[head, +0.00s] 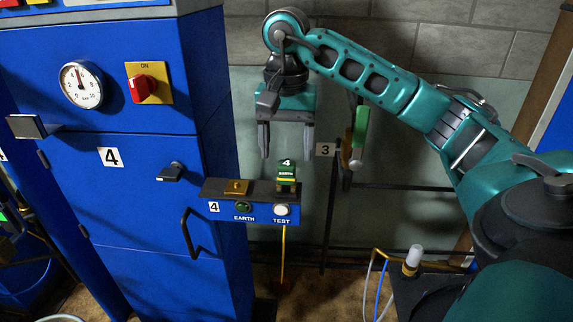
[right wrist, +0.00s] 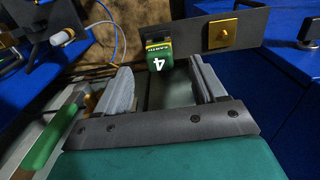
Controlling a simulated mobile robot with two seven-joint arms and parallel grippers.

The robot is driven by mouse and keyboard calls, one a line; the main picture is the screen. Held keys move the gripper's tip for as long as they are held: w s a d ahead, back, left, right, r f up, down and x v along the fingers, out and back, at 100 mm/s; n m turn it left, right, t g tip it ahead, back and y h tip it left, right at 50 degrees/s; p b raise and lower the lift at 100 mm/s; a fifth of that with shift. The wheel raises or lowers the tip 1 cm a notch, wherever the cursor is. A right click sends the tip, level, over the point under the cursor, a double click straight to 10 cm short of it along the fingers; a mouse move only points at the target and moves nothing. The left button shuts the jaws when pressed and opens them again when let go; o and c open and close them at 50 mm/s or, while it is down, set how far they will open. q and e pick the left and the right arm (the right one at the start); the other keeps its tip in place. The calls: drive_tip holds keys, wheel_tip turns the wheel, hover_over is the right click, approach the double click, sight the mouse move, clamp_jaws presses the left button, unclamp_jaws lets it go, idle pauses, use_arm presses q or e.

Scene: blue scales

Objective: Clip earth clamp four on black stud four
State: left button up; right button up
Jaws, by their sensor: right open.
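Earth clamp four (head: 286,172) is a small green block with a yellow band, marked 4 and EARTH. It stands at the right end of a dark shelf (head: 262,190). My right gripper (head: 286,147) is open and empty, pointing down above the clamp. In the right wrist view the clamp (right wrist: 159,54) shows beyond the gap between the open fingers (right wrist: 160,75), apart from them. A square brass plate (head: 236,188) with a raised middle sits on the shelf left of the clamp; it also shows in the right wrist view (right wrist: 222,30). I cannot make out black stud four. My left gripper is not in view.
A blue cabinet (head: 110,205) marked 4, with gauge (head: 80,85), red switch (head: 143,88) and handles, stands left. The shelf front has a green EARTH button (head: 243,207) and white TEST button (head: 282,210). A green-handled tool (head: 361,127) hangs right, near sign 3 (head: 325,150).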

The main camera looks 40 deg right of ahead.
wheel_tip(320, 180, up, 6)
drive_tip(key=p, duration=0.2)
drive_tip(key=shift+p, duration=0.3)
idle(0.5)
